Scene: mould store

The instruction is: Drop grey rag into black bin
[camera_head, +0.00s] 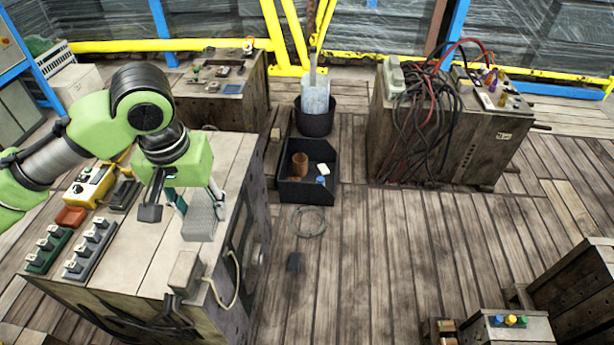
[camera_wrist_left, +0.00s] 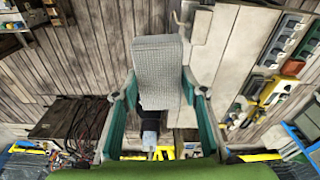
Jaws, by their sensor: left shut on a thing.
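My left gripper (camera_head: 186,204) is shut on the grey rag (camera_head: 201,217), which hangs between its fingers above the wooden crate top. The rag also shows in the left wrist view (camera_wrist_left: 158,62), a pale woven piece held between the teal fingers. The black bin (camera_head: 307,198) is an open box on the floor, to the right of the gripper and beyond the crate. It holds a brown cup (camera_head: 300,164), a white piece (camera_head: 323,168) and a small blue thing (camera_head: 321,181). My right gripper is out of view.
The wooden crate (camera_head: 135,262) carries tool racks and a yellow device (camera_head: 89,187). A black bucket (camera_head: 314,124) with a pale thing in it stands behind the bin. A cable-covered crate (camera_head: 440,150) stands to the right. Plank floor (camera_head: 400,240) right of the bin is clear.

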